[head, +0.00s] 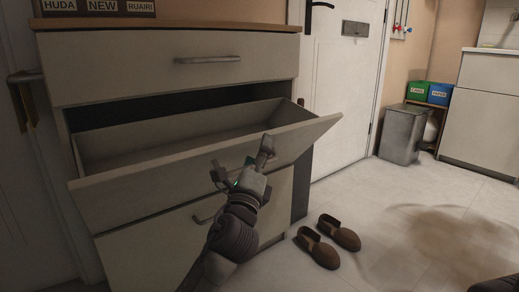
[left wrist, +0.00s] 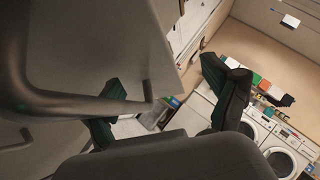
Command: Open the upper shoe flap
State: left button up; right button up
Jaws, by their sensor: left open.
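The upper shoe flap (head: 200,163) of the pale cabinet is tilted outward at its top, and its empty inside shows. The lower flap (head: 150,245) below it is closed, with a bar handle (head: 207,217). My left gripper (head: 242,158) is open in front of the upper flap's right half, its fingers near the flap's top edge. In the left wrist view a metal bar handle (left wrist: 60,103) runs close by on the left, its end near the left finger. I cannot tell whether they touch. The gripper (left wrist: 168,88) shows nothing held between its fingers. My right gripper is out of view.
A closed drawer (head: 130,66) with a handle (head: 208,59) sits above the flap. Brown shoes (head: 328,242) stand on the floor right of the cabinet. A grey bin (head: 401,133) and green and blue boxes (head: 428,93) stand farther back. The floor between is clear.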

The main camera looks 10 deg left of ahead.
pick_arm(q)
jog(key=shift+s+d+r, duration=0.25)
jog(key=shift+s+r, duration=0.05)
jog(key=shift+r, duration=0.25)
jog(key=shift+c, duration=0.6)
jog(key=shift+s+a+f, duration=0.1)
jog(key=shift+s+f, duration=0.35)
jog(key=shift+f, duration=0.15)
jog(key=c, duration=0.3)
jog(key=a+f+b+v, duration=0.1)
jog(key=v, duration=0.6)
jog(key=w+f+b+v, duration=0.1)
jog(key=b+v, duration=0.1)
jog(key=v, duration=0.5)
jog(key=shift+s+a, duration=0.2)
jog(key=shift+a, duration=0.15)
